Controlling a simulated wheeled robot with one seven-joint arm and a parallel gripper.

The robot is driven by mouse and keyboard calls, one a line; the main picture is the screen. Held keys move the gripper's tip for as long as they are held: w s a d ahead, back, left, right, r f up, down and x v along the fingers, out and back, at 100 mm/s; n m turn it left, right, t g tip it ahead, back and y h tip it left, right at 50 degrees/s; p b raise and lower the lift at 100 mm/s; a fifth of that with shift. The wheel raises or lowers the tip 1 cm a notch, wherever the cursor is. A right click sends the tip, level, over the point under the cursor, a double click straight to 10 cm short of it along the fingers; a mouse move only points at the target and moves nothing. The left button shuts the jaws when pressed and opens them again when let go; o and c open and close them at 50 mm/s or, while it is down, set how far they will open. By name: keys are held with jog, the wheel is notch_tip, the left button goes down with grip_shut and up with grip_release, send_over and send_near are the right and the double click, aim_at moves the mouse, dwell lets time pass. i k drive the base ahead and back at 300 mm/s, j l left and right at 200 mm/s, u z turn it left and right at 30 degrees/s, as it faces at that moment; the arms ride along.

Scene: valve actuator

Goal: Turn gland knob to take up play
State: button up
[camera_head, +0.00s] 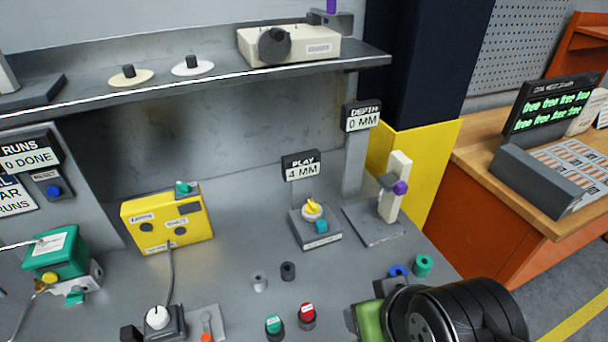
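A small knob with a yellow top and white body (312,209) stands on a grey block (317,232) with a teal piece on its front. I take it for the gland knob, but its label is too small to read. A sign behind it, the play display (302,166), reads "PLAY 4 MM". The black, rounded end of my arm (465,312) is at the bottom right, well apart from the knob and nearer the camera. A green piece (371,320) shows at its left side; I cannot tell what it belongs to. My gripper's fingertips cannot be made out.
A grey stand with a white post and purple knob (398,190) is right of the knob. A depth display (361,117) reads "0 MM". A yellow box (166,222) stands left. A shelf (200,84) overhangs the back.

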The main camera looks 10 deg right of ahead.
aim_at(313, 208)
jog(key=l+u, duration=1.1)
jog(key=k+j, duration=0.05)
jog(key=j, duration=0.05)
